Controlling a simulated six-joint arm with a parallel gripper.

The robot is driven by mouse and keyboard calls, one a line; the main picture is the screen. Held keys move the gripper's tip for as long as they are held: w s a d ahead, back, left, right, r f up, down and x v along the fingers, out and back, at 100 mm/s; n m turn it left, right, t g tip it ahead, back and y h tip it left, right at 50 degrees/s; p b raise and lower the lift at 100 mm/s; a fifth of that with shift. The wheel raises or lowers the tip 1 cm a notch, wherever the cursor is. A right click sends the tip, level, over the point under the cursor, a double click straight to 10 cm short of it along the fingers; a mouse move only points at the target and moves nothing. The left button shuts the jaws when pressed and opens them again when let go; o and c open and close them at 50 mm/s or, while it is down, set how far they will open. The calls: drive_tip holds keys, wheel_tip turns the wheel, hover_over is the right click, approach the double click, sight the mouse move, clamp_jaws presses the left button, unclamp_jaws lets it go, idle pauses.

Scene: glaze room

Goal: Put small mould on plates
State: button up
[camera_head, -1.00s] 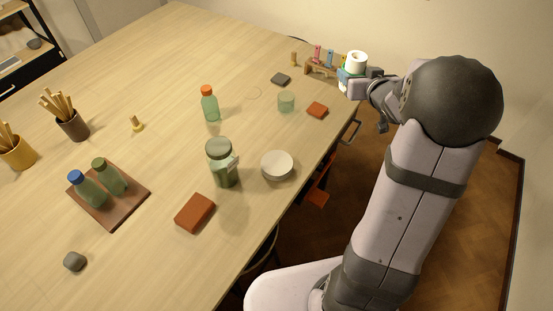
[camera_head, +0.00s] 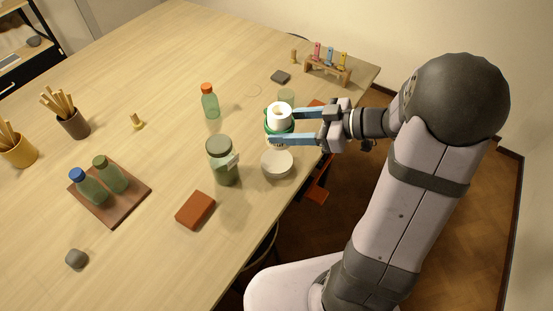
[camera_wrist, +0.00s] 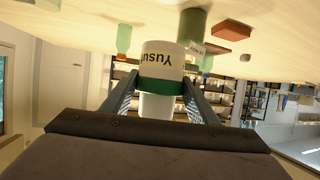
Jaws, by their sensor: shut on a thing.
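The small mould (camera_head: 280,112) is a white cylinder with a hollow top and a green band. My gripper (camera_head: 281,127) is shut on it, with a blue finger on each side. In the wrist view the mould (camera_wrist: 163,62) sits between the fingers and bears dark, upside-down lettering, partly cut off. The plates (camera_head: 277,164) are a small white round stack near the table's right edge. The mould is held just behind the plates in the head view, apparently above the table. The exact gap between them is hard to tell.
A lidded jar (camera_head: 222,165) stands close left of the plates. A green glass (camera_head: 286,96) is just behind the mould. A terracotta block (camera_head: 195,210) lies in front, an orange-capped bottle (camera_head: 210,102) behind left. A wooden rack (camera_head: 327,71) is at the back.

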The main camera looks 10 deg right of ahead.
drive_tip(key=shift+a+r, duration=0.15)
drive_tip(key=shift+r, duration=0.1)
hover_over(285, 165)
drive_tip(key=shift+w+f, duration=0.1)
drive_tip(key=shift+f, duration=2.85)
drive_tip(key=shift+f, duration=0.1)
drive_tip(key=shift+f+p, duration=0.45)
drive_tip(key=shift+f, duration=1.55)
drive_tip(key=shift+f, duration=0.1)
drive_tip(key=o, duration=1.3)
